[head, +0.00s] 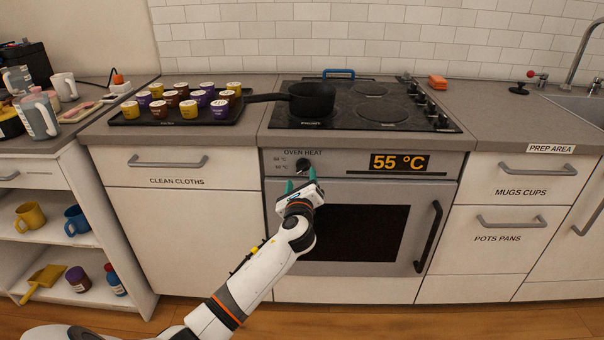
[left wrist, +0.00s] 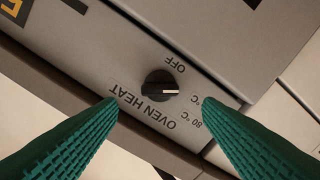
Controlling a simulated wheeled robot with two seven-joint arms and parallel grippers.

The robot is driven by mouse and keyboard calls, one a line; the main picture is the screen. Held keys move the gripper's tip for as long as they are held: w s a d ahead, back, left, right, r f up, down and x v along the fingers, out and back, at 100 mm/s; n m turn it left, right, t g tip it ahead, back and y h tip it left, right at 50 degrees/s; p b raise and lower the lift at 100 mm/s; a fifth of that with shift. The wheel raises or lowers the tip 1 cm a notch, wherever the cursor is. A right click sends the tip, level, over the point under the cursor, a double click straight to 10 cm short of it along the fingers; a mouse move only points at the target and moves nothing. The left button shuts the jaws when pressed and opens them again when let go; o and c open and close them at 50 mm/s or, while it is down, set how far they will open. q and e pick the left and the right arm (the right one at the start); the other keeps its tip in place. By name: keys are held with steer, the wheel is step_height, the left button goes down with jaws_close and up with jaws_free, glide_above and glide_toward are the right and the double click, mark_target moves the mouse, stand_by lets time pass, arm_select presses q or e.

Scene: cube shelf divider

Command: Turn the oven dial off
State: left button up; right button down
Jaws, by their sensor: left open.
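The oven dial (head: 303,165) is a round black knob on the grey oven panel, under the words OVEN HEAT. In the left wrist view the dial (left wrist: 157,86) shows its white pointer mark aimed right, toward a partly readable °C label and away from the OFF label (left wrist: 175,64). The oven display (head: 399,162) reads 55 °C. My left gripper (head: 300,180) is open and empty just in front of and below the dial. In the left wrist view its green fingers (left wrist: 160,101) lie on either side of the dial, apart from it. My right gripper is not in view.
The black oven handle (head: 428,237) stands upright at the door's right. A black pan (head: 311,99) sits on the hob (head: 372,122), its handle reaching left over a tray (head: 180,119) of several small cups. The space before the oven is clear apart from my arm.

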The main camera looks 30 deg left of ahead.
mark_target(302, 169)
arm_select(q)
steer(key=x, duration=0.4)
steer(key=shift+w+a+f+b, duration=0.1)
steer(key=shift+w+b, duration=0.15)
steer(key=shift+b, duration=0.1)
steer(key=shift+w+a, duration=0.35)
steer(key=shift+w, duration=0.25)
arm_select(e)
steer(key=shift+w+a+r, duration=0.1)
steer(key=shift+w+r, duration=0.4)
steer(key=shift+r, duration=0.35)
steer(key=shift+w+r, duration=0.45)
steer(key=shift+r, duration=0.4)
arm_select(q)
steer(key=shift+c, duration=0.2)
steer(key=c, duration=1)
steer(key=shift+o, duration=0.2)
